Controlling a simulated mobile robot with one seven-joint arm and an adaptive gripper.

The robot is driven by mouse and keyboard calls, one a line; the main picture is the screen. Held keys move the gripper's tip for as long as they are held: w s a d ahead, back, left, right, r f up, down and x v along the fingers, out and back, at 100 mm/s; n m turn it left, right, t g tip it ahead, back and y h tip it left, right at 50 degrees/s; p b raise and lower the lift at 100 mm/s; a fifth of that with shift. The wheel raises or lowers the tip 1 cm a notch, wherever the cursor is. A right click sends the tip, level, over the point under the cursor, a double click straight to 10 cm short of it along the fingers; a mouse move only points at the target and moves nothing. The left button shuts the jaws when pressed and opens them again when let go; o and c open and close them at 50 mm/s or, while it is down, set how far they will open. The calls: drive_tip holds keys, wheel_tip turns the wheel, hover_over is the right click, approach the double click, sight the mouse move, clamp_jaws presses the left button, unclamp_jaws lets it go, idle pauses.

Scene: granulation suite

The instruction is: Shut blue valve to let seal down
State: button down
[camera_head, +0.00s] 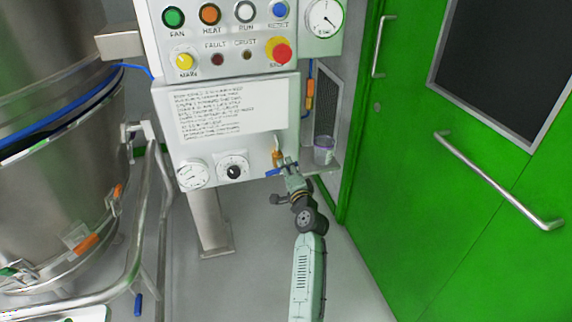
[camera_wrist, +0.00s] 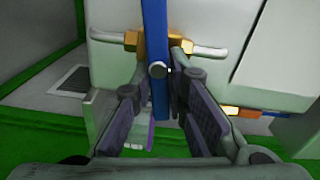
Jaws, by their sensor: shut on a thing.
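The blue valve has a brass body (camera_head: 278,157) at the lower right of the white control panel. Its blue lever (camera_head: 273,172) points left, across the upright pipe. In the wrist view the blue lever (camera_wrist: 155,40) runs up and down across the brass body (camera_wrist: 132,41) and its silver pipe. My gripper (camera_head: 288,164) is at the valve. In the wrist view my gripper (camera_wrist: 160,92) has its fingers on either side of the lever, shut on it.
The control panel (camera_head: 228,108) carries buttons, a red emergency stop (camera_head: 279,52) and gauges. A small purple-rimmed cup (camera_head: 324,150) stands on a shelf right of the valve. A green door (camera_head: 450,190) is at right. A steel vessel (camera_head: 60,180) with rails stands at left.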

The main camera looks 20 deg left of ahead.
drive_tip(key=shift+w+d+f+m, duration=0.1)
drive_tip(key=shift+d+f+m, duration=0.2)
drive_tip(key=shift+m, duration=0.6)
drive_tip(key=shift+f+p, duration=0.1)
drive_tip(key=shift+p, duration=0.2)
drive_tip(key=c, duration=1.8)
unclamp_jaws()
drive_tip(key=shift+o, duration=1.3)
drive_tip(key=shift+a, duration=0.15)
drive_tip(key=v, duration=1.2)
